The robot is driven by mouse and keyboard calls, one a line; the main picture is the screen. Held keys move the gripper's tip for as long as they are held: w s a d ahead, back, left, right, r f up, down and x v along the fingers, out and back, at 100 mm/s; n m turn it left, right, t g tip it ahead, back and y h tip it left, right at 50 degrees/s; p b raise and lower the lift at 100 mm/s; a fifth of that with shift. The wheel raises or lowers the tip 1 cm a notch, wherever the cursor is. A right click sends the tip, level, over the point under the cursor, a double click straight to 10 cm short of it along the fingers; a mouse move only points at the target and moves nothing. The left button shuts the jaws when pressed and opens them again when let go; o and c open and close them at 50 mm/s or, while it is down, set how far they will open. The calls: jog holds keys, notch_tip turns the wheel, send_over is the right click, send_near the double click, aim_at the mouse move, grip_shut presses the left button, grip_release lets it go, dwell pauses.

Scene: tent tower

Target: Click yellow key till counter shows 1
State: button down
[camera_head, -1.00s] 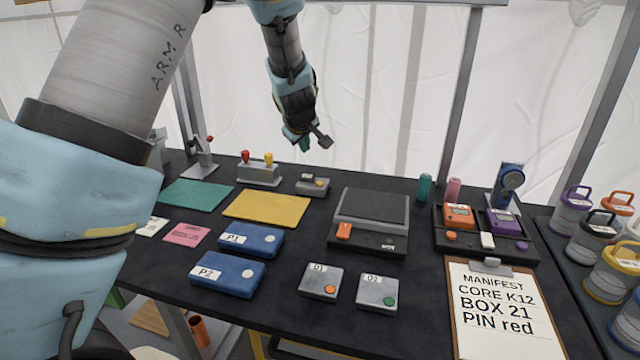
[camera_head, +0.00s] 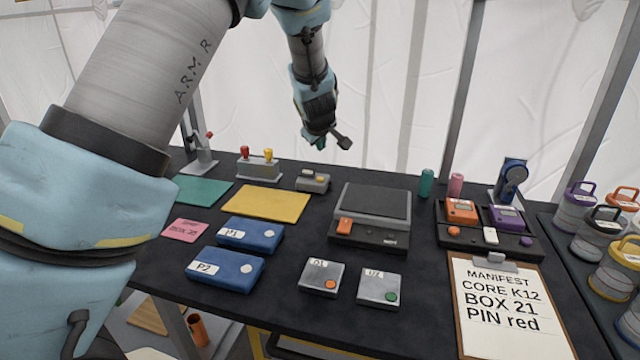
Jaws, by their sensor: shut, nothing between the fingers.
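A small grey counter box (camera_head: 313,181) stands at the back of the dark table, with a yellow key (camera_head: 320,179) on its top. A small display (camera_head: 307,173) sits beside the key; its digits are too small to read. My gripper (camera_head: 320,143) hangs above and slightly behind this box in the picture, apart from it. It is shut and empty, tilted downward. A dark block sticks out at its right side.
A grey box with a red and a yellow knob (camera_head: 258,167) stands to the left. A yellow mat (camera_head: 265,204) lies in front, and a grey scale-like device (camera_head: 371,215) is to the right. A clipboard (camera_head: 505,305) lies at the front right.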

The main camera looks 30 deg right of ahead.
jog(key=b, duration=0.6)
send_over(321, 183)
notch_tip(321, 183, down, 7)
dwell(1.6)
jog(key=shift+f, duration=0.4)
jog(key=shift+f+b, duration=0.35)
jog(key=shift+f, duration=0.15)
dwell(0.6)
dwell(0.3)
jog(key=shift+r+p, duration=0.95)
jog(key=shift+p, duration=0.05)
notch_tip(321, 183, up, 5)
jog(key=p, duration=0.5)
